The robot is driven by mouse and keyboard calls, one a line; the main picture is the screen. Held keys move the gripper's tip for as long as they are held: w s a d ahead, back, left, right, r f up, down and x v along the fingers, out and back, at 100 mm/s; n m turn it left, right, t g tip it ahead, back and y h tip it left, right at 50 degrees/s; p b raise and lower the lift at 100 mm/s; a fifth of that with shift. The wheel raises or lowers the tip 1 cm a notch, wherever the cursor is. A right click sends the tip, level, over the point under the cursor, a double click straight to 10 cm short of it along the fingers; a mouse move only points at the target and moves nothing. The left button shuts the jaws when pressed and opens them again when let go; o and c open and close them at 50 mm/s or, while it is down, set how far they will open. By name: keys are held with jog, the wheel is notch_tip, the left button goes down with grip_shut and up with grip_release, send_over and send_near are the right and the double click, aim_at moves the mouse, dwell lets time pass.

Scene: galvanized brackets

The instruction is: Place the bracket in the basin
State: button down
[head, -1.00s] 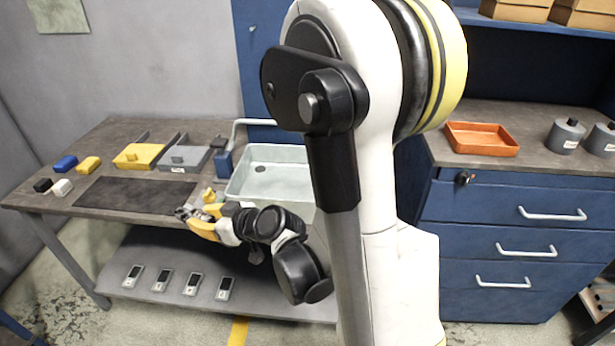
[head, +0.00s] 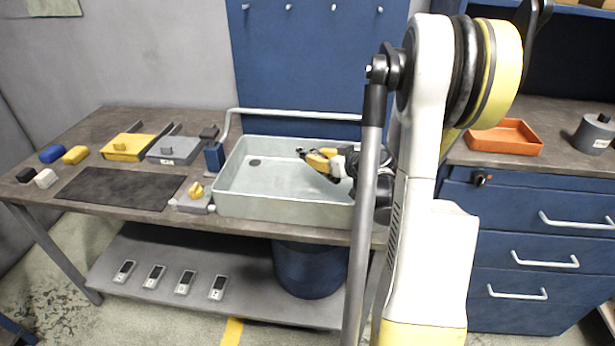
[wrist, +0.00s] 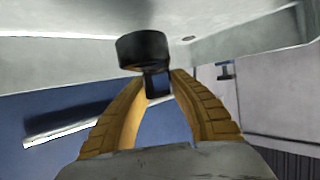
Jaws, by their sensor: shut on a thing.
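The pale grey basin (head: 275,207) is set in the workbench, with a dark drain in its floor. My gripper (head: 305,154) is over the right part of the basin, fingers pointing left. In the wrist view, my yellow fingers (wrist: 158,82) are shut on a small dark piece with a wide rounded end, which I take for the bracket (wrist: 143,50). In the head view the bracket is only a small dark bit at the fingertips. I cannot tell its height above the basin floor. The basin floor (wrist: 60,20) and drain show at the top of the wrist view.
A pale rail (head: 290,115) runs behind the basin. A blue post with a dark top (head: 214,157) and a grey fixture with a yellow knob (head: 195,195) stand at its left. A dark mat (head: 120,189) and yellow and grey boxes lie further left. An orange tray (head: 505,138) is right.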

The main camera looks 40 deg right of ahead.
jog(key=b, duration=0.2)
send_over(308, 176)
notch_tip(308, 176, down, 4)
jog(key=shift+d+f, duration=0.1)
notch_tip(308, 176, down, 4)
jog(key=shift+r+b, duration=0.1)
jog(key=shift+b, duration=1)
jog(key=shift+r, duration=0.1)
jog(key=c, duration=1.6)
grip_release()
jog(key=shift+f, duration=0.2)
jog(key=o, duration=0.3)
jog(key=shift+r, duration=0.1)
